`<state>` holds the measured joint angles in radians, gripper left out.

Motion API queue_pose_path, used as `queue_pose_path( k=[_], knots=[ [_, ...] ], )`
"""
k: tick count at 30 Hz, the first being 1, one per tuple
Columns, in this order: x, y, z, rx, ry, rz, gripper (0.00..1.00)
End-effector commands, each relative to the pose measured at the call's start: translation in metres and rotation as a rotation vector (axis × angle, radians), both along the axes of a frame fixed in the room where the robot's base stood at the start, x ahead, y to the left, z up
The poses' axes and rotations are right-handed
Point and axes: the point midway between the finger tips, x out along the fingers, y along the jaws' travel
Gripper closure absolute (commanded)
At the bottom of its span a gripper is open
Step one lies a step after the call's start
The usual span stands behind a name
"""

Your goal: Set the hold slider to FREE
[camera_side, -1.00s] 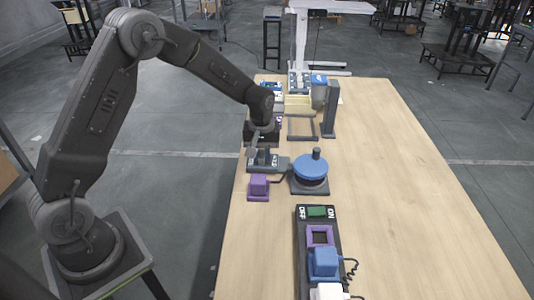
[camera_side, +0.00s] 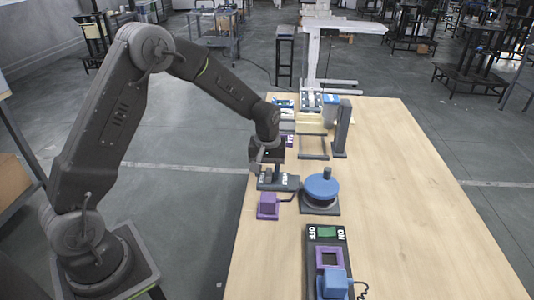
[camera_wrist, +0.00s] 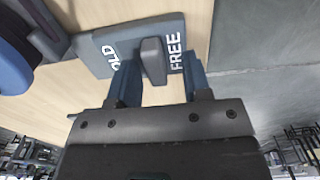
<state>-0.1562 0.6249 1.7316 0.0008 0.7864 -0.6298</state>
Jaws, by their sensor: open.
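The hold slider is a dark grey plate (camera_wrist: 95,58) lettered HOLD and FREE, with a raised grey knob (camera_wrist: 153,60) between the two words, close beside FREE. In the side view the slider plate (camera_side: 287,183) lies near the table's left edge, its knob partly hidden by my gripper. My gripper (camera_wrist: 160,82) is open, with one finger on each side of the knob in the wrist view. I cannot tell whether either finger touches it.
A blue round knob (camera_side: 320,187) on a dark base stands just right of the slider. A purple block (camera_side: 268,205) sits in front, and an ON/OFF panel (camera_side: 327,262) lies nearer. A grey post (camera_side: 342,128) stands behind. The table's right side is clear.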

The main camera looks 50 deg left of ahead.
Motion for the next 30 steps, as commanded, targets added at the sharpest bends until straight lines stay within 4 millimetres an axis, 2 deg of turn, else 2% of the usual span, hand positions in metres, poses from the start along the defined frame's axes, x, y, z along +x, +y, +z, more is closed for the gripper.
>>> queue_pose_path(
  k=[12,16,22,30],
  knots=[
    [0.001,0.0,0.088,0.001,-0.006,0.0,0.55],
    [0.0,0.0,0.11,0.001,-0.004,0.0,0.55],
    [0.0,0.0,0.129,0.001,-0.001,0.0,0.55],
    [0.0,0.0,0.132,0.001,0.001,0.0,0.55]
  ],
)
